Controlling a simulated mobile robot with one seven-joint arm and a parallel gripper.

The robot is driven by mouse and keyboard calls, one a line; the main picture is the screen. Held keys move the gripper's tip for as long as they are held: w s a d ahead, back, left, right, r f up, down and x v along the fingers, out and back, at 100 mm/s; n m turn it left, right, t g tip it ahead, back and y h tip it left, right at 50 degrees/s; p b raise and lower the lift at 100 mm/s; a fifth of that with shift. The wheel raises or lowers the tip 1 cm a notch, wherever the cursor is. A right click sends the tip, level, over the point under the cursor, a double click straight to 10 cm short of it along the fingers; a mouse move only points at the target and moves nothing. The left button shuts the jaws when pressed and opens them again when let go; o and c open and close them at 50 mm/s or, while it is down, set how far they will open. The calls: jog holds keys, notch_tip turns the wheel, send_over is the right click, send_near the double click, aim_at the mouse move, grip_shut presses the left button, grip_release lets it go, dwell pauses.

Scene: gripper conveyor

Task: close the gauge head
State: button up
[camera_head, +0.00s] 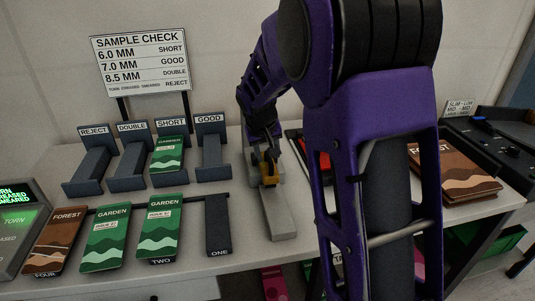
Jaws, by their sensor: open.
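The gauge is a long pale grey bar (279,215) lying on the table, pointing toward me. A small yellow-orange part (269,177), which looks like the gauge head, sits on the bar toward its far end. My gripper (264,158) is open and points down right at the yellow part, with dark fingers close around or just behind it. I cannot tell whether they touch it. My purple arm hides the area to the right of the gauge. The gap at the head is too small to make out.
Holders marked REJECT (91,167), DOUBLE (132,168) and GOOD (212,160) look empty; SHORT holds a green booklet (168,153). The front row holds a brown booklet (57,240) and green ones (107,237); ONE (217,226) is empty. Brown booklets (455,180) lie right.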

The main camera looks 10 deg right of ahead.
jog(key=shift+c, duration=0.2)
grip_shut()
dwell(1.3)
